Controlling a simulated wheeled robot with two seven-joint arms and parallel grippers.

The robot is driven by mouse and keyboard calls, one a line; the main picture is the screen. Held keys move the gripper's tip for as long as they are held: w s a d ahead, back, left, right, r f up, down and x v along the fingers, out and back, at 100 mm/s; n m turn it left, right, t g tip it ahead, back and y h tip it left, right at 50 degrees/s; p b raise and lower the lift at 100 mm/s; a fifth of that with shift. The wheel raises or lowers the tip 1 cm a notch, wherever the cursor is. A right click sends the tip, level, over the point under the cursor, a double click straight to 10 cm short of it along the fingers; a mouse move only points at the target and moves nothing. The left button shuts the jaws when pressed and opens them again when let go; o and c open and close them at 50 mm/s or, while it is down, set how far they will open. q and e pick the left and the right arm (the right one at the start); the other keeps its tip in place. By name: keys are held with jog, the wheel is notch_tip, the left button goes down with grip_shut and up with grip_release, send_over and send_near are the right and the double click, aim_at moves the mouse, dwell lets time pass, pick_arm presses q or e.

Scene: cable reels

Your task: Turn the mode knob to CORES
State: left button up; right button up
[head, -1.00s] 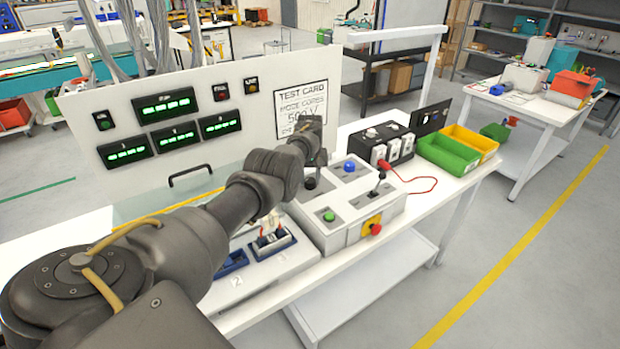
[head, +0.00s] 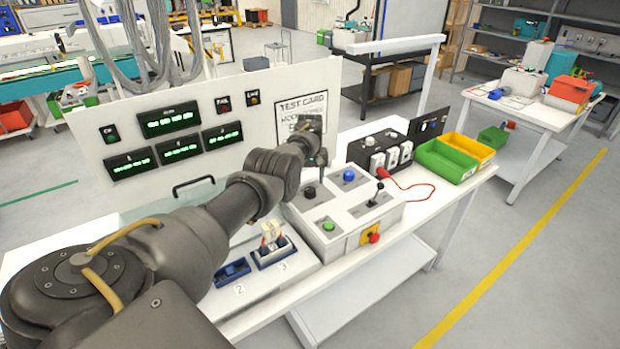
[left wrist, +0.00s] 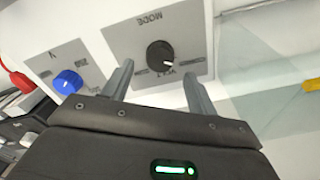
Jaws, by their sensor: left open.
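The black mode knob (left wrist: 160,54) sits on a grey plate marked MODE on the white control box. In the left wrist view my left gripper (left wrist: 158,85) is open, with one finger on either side below the knob, apart from it. In the head view the left arm reaches over the box, with the gripper (head: 316,158) above its back left part; a dark knob (head: 310,192) shows under it. The test card (head: 301,105) on the white panel is partly hidden by the arm, and the rest of its text is hard to read. My right gripper is not in view.
A blue knob (left wrist: 67,82) is beside the mode plate. The box also has a green button (head: 328,226), a black lever (head: 376,192) and a red stop button (head: 374,237). A red lead (head: 418,187) and green bin (head: 446,162) lie to the right.

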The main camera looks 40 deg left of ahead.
aim_at(310, 189)
pick_arm(q)
notch_tip(310, 189, up, 6)
jog(key=p, duration=0.2)
jog(key=shift+r, duration=0.25)
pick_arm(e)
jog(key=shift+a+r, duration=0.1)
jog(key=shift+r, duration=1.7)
